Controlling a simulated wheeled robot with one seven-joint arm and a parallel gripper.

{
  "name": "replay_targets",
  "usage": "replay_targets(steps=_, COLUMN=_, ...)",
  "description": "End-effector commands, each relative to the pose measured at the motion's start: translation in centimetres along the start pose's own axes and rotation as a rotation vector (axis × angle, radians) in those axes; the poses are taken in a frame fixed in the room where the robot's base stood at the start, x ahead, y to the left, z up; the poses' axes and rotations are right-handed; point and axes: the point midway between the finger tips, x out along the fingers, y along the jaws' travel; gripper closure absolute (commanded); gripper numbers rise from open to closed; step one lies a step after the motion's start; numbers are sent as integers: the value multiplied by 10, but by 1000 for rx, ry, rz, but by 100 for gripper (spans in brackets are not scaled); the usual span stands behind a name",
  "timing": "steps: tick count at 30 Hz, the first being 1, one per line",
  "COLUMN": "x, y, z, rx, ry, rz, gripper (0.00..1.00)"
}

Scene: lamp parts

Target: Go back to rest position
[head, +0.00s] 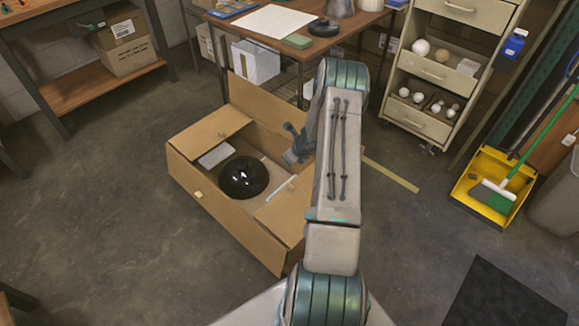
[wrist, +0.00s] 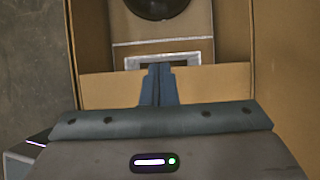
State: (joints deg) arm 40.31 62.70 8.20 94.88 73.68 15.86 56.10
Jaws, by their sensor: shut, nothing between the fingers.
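My gripper (wrist: 160,69) is shut and empty in the wrist view, its two fingers pressed together. It points toward an open cardboard box (head: 222,227) on the floor. In the head view my arm reaches forward, and the gripper end (head: 290,130) shows above the box's right side, partly behind the arm. A black dome-shaped lamp part (head: 243,178) lies inside the box; part of it also shows at the top of the wrist view (wrist: 157,5).
A wooden table (head: 345,27) with a white sheet stands behind the box. A drawer cabinet (head: 445,72) with light bulbs stands at the back right. A yellow dustpan (head: 474,186) and green broom are at the right. Floor left of the box is clear.

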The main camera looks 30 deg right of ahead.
Motion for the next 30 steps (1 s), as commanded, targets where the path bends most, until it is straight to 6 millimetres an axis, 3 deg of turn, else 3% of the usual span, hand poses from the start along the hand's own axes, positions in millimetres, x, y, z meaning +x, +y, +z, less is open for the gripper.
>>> replay_targets(steps=3, x=-11, y=-1, z=6, rx=0, ry=0, rz=-1, gripper=100)
replay_targets(steps=11, x=-15, y=0, z=8, rx=-1, ry=-1, rz=0, gripper=100)
replay_targets(steps=14, x=-25, y=4, z=20, rx=-46, ry=-6, rz=4, gripper=100)
replay_targets(steps=17, x=-51, y=16, z=45, rx=-161, ry=-18, rz=18, gripper=100)
replay_targets(steps=20, x=-89, y=38, z=79, rx=-341, ry=-32, rz=41, gripper=100)
replay_targets(steps=24, x=-147, y=77, z=121, rx=-625, ry=-49, rz=77, gripper=100)
replay_targets(steps=30, x=-229, y=138, z=160, rx=-1018, ry=-63, rz=128, gripper=100)
